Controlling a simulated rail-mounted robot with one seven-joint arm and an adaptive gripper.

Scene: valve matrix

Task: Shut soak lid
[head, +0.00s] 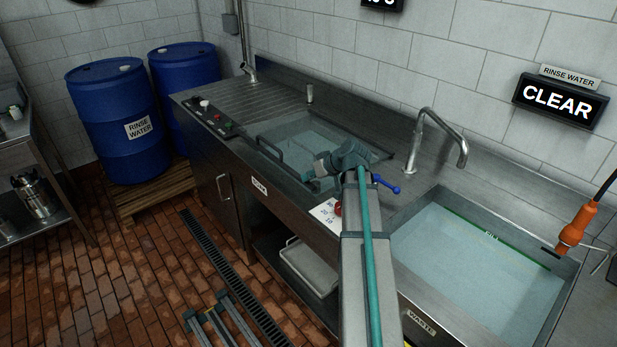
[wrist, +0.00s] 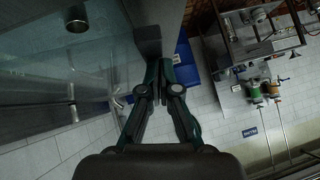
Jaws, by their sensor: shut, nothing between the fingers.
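The soak lid (head: 306,132) is a clear panel with a dark bar handle (head: 268,149) at its front left. It lies over the basin in the steel counter; I cannot tell whether it sits flush. The label below the counter edge (head: 259,187) is small and looks like SOAK. My gripper (head: 318,166) is over the right front part of the lid area, partly hidden by my arm. In the wrist view my gripper (wrist: 156,88) has its fingers together and empty, close to a grey block (wrist: 148,41) that I cannot identify.
Control knobs (head: 214,116) sit left of the lid. A tap (head: 437,132) and a blue-handled lever (head: 387,184) stand to the right. The water-filled rinse basin (head: 478,262) has an orange hand tool (head: 577,225) at its right edge. Blue drums (head: 118,110) stand far left.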

